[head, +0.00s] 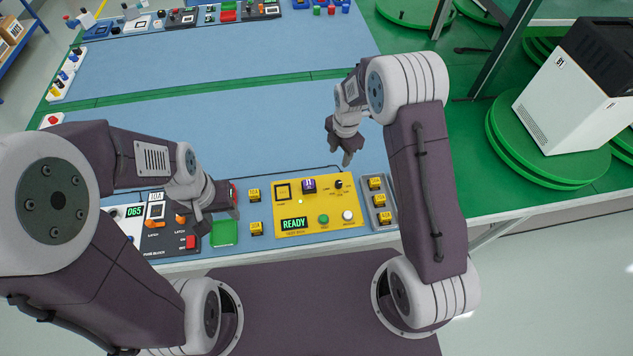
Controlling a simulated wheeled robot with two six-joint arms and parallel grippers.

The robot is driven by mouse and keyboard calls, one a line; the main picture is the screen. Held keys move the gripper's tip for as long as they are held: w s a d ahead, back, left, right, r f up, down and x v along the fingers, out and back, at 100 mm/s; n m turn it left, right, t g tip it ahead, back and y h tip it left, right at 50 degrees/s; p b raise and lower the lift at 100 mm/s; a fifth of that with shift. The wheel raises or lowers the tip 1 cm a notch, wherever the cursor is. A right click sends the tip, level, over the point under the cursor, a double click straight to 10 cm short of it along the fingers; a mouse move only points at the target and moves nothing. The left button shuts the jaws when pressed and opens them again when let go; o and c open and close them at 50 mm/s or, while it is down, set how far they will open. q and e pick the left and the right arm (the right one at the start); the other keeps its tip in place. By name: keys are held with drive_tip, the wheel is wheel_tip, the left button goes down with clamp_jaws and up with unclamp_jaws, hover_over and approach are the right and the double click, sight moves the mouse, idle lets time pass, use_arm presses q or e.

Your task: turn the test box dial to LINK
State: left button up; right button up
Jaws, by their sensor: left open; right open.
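The yellow test box (300,206) lies on the blue mat in front of me. Its black dial (338,185) is at the upper right of its face, with small labels around it that are too small to read. Its display (294,224) reads READY in green.
A green button (323,219) and white button (347,216) are on the box. Small yellow blocks (255,195) stand left of it, others on a grey tray (388,220) at right. A panel with a red switch (191,242) is at left. The blue mat (240,125) beyond is clear.

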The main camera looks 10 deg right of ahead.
sight(338, 183)
drive_tip(key=shift+g, duration=0.5)
drive_tip(key=f, duration=0.1)
drive_tip(key=s+f, duration=0.2)
drive_tip(key=f, duration=0.1)
drive_tip(key=shift+s+d+f, duration=0.1)
drive_tip(key=shift+d, duration=0.2)
drive_tip(key=f, duration=0.2)
drive_tip(key=f+p, duration=0.1)
drive_tip(key=f, duration=0.4)
drive_tip(key=shift+a+f+p, duration=0.2)
drive_tip(key=shift+a+p, duration=0.05)
drive_tip(key=shift+p, duration=0.1)
drive_tip(key=shift+d+f, duration=0.1)
drive_tip(key=shift+f, duration=0.4)
use_arm(q)
drive_tip(key=shift+d+r, duration=0.2)
drive_tip(key=shift+r, duration=0.4)
drive_tip(key=shift+d+r, duration=0.15)
drive_tip(key=shift+r, duration=0.45)
use_arm(e)
clamp_jaws()
